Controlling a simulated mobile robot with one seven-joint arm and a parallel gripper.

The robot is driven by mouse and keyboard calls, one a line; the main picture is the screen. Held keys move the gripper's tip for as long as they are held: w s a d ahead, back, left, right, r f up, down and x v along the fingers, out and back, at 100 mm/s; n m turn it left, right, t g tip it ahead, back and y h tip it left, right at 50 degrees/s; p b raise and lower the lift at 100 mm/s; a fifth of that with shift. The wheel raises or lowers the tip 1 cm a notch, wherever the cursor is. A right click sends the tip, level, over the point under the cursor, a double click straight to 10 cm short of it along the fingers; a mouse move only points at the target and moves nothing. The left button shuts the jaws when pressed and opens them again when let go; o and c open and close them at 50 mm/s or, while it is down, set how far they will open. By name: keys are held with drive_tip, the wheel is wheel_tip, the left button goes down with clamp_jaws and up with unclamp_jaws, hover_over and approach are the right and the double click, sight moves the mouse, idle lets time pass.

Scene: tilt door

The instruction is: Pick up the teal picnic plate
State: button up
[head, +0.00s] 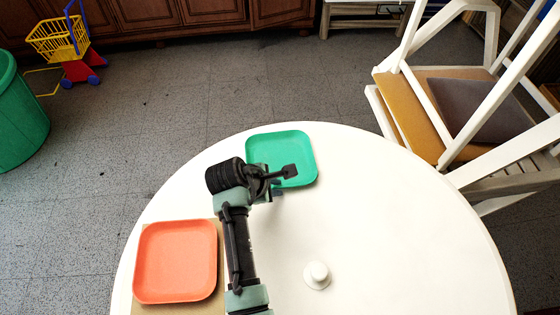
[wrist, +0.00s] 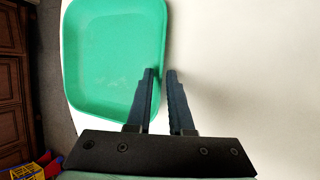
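The teal picnic plate (head: 300,145) is a square green plate with rounded corners, lying at the far edge of the round white table. It fills the upper left of the wrist view (wrist: 110,50). My gripper (head: 283,181) is at the plate's near side. In the wrist view my gripper's fingers (wrist: 161,72) are apart with a narrow gap. The left finger overlaps the plate and the right finger is over the bare table, with the plate's rim lined up between the tips. I cannot tell whether the fingers touch the rim. My wrist hides part of the plate's near left side.
An orange square plate (head: 175,262) lies on a tan board at the table's left. A small white knob-like object (head: 317,275) stands on the white table (head: 400,230), whose right side is otherwise clear. A white wooden chair (head: 420,120) stands close at the right.

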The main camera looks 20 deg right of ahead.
clamp_jaws()
idle(1.3)
